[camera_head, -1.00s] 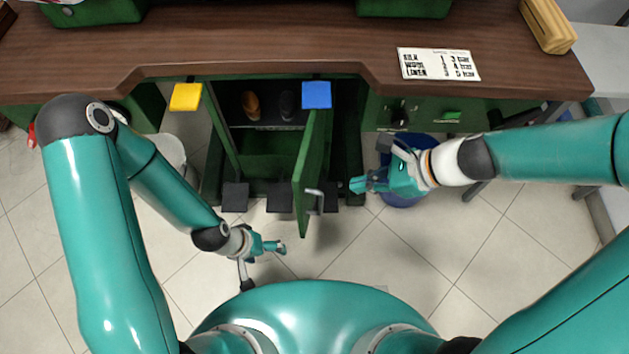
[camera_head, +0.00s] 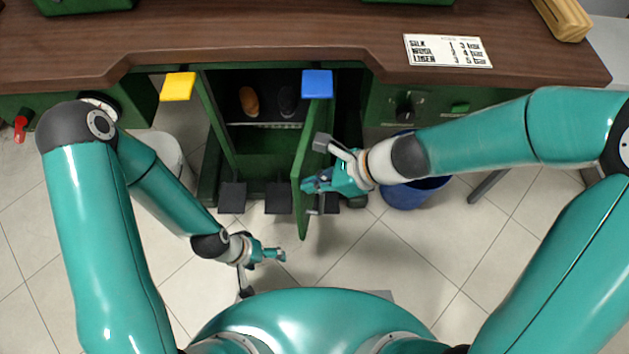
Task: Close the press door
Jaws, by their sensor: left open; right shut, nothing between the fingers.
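The green press door (camera_head: 301,195) stands open under the desk, swung out toward me from the right side of the cabinet opening. Its handle (camera_head: 314,211) shows low on the door's right face, partly hidden by my gripper. My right gripper (camera_head: 307,185) is shut and empty, with its fingertips at the door's right face. I cannot tell whether they touch it. My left gripper (camera_head: 281,254) is open and empty, low over the floor, in front and to the left of the door.
The cabinet interior (camera_head: 265,105) holds a brown and a dark object. A yellow tag (camera_head: 178,86) and a blue tag (camera_head: 317,83) are at the desk edge. Dark pedals (camera_head: 232,197) sit below. A blue bin (camera_head: 405,195) stands behind my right forearm. The floor in front is clear.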

